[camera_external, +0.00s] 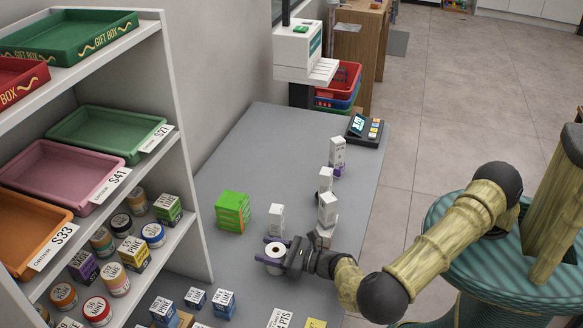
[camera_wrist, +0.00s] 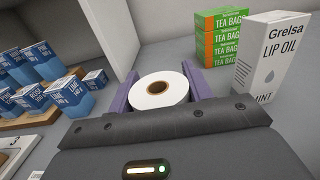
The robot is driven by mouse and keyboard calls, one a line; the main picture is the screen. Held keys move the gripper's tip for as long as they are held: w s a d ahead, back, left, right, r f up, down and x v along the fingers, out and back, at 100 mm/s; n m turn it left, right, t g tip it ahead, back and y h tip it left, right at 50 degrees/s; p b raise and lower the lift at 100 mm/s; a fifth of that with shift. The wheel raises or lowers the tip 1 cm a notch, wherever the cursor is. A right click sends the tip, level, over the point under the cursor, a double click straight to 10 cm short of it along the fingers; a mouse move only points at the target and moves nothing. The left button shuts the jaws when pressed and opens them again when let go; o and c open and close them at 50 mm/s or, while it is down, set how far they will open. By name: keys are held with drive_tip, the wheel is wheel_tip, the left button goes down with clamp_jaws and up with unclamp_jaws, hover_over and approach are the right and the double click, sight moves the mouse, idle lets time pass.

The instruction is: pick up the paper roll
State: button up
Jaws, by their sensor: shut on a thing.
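The paper roll (camera_external: 275,252) is a white roll with a dark core, upright at the near part of the grey counter. My gripper (camera_external: 272,255) has its purple fingers on either side of it and is shut on it. In the wrist view the roll (camera_wrist: 159,92) sits between the two fingers of my gripper (camera_wrist: 160,88), with its round top facing up. Its lower part is hidden behind the gripper body. I cannot tell whether its base touches the counter.
A white lip oil box (camera_wrist: 268,58) stands close on the right. Green tea bag boxes (camera_external: 232,210) are stacked behind. Several white boxes (camera_external: 327,208) stand right of the roll. A shelf (camera_external: 178,130) is at the left. The counter's middle (camera_external: 270,160) is clear.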

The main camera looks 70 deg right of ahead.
wheel_tip(320, 180, up, 10)
drive_tip(key=shift+r+b, duration=0.1)
drive_tip(key=shift+b, duration=0.6)
idle(0.4)
